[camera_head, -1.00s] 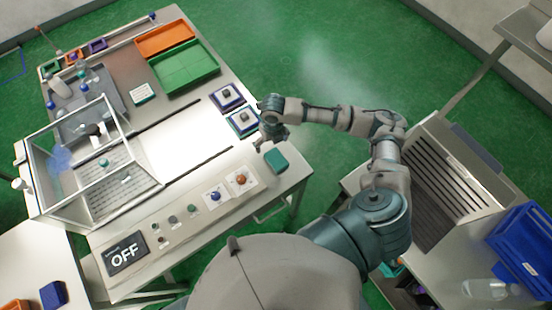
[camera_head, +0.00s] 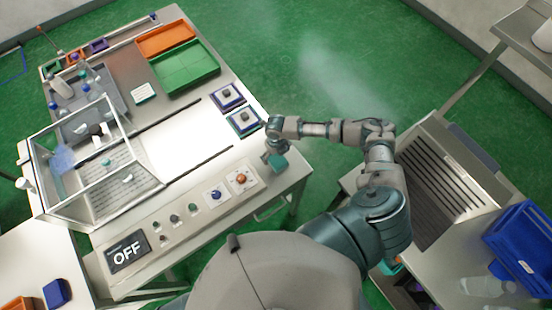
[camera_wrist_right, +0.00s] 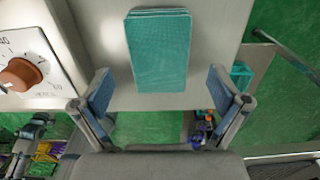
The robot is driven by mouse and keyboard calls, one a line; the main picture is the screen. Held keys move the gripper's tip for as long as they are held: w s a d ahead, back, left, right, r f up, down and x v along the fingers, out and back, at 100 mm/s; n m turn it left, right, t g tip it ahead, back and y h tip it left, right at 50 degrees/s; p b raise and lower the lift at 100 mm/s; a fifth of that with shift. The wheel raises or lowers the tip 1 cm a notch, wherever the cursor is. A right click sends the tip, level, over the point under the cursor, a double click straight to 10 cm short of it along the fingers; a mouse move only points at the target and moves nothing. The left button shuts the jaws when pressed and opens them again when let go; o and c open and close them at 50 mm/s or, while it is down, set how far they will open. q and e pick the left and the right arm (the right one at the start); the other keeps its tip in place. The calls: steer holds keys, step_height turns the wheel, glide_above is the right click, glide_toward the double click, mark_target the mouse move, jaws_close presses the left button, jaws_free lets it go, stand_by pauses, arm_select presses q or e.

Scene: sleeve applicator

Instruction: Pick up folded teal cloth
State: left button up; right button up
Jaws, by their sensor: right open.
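The folded teal cloth (camera_head: 278,163) lies flat on the right front corner of the machine table, partly covered by my right gripper in the head view. In the right wrist view the cloth (camera_wrist_right: 158,52) is a layered rectangle ahead of the fingers, with its near edge close to the table edge. My right gripper (camera_head: 271,157) is over the cloth in the head view. In the right wrist view the right gripper (camera_wrist_right: 165,92) is open, its two blue-padded fingers apart with nothing held. My left gripper is not in view.
An orange-brown dial (camera_head: 240,179) on a white panel is just left of the cloth. A green tray (camera_head: 185,68) and a clear enclosure (camera_head: 85,165) stand further left. Green floor lies beyond the table's right edge.

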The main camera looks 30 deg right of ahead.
mark_target(276, 158)
step_height(276, 158, down, 4)
steer(key=shift+r, duration=0.2)
steer(key=c, duration=1.2)
steer(key=shift+r, duration=0.1)
steer(key=shift+w+r, duration=0.1)
steer(key=shift+r, duration=0.4)
step_height(276, 158, up, 2)
steer(key=shift+r, duration=0.1)
steer(key=s+a, duration=0.2)
steer(key=s, duration=0.3)
steer(key=s+a+r+b, duration=0.1)
steer(key=s+a, duration=0.1)
steer(key=s, duration=0.3)
steer(key=s+a+b, duration=0.1)
steer(key=s, duration=0.4)
steer(key=shift+a+r, duration=0.35)
steer(key=shift+a, duration=0.05)
